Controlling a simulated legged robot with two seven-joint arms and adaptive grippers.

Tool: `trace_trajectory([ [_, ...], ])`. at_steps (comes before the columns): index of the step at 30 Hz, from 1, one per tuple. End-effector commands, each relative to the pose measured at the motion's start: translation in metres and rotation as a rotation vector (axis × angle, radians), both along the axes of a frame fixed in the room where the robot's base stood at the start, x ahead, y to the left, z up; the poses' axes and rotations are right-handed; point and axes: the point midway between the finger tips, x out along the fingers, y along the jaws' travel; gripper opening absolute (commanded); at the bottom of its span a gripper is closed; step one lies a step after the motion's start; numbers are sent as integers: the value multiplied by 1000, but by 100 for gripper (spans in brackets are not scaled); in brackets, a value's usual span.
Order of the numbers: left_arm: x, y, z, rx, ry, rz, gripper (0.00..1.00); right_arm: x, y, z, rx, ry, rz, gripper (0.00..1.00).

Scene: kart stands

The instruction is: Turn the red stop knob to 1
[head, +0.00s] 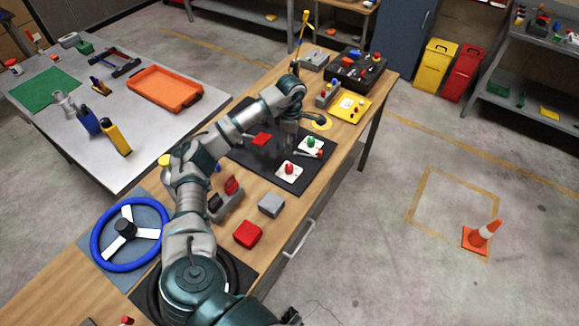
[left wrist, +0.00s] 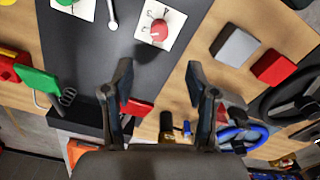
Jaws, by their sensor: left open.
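The red knob (head: 289,169) sits on a white square plate on the dark mat (head: 262,166). In the left wrist view the red knob (left wrist: 159,30) is near the top centre, with small dark marks around it on its plate (left wrist: 172,19). The marks and the knob's setting are too small to read. My left gripper (head: 290,136) is above the mat, beyond the red knob in the head view. In the left wrist view its fingers (left wrist: 158,76) are spread and empty, apart from the knob. My right gripper is not seen.
A green knob (head: 311,142) on a white plate and a small lever stand close behind the red knob. A grey block (head: 271,204), a red block (head: 248,233) and a blue steering wheel (head: 125,232) lie nearer on the bench. A yellow plate (head: 348,106) is farther back.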

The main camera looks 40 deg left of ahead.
Motion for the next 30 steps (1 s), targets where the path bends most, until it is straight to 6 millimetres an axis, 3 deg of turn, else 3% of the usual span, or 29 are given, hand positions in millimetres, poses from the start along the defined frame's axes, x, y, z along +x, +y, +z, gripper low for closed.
trace_trajectory([
  [6,-1,5,-57,-5,4,2,58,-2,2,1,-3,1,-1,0],
  [15,-1,3,-119,-7,2,1,58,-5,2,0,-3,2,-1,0],
  [21,0,1,-138,-4,0,1,58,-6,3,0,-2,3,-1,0],
  [30,0,3,-142,-6,-1,1,58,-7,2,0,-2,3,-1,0],
])
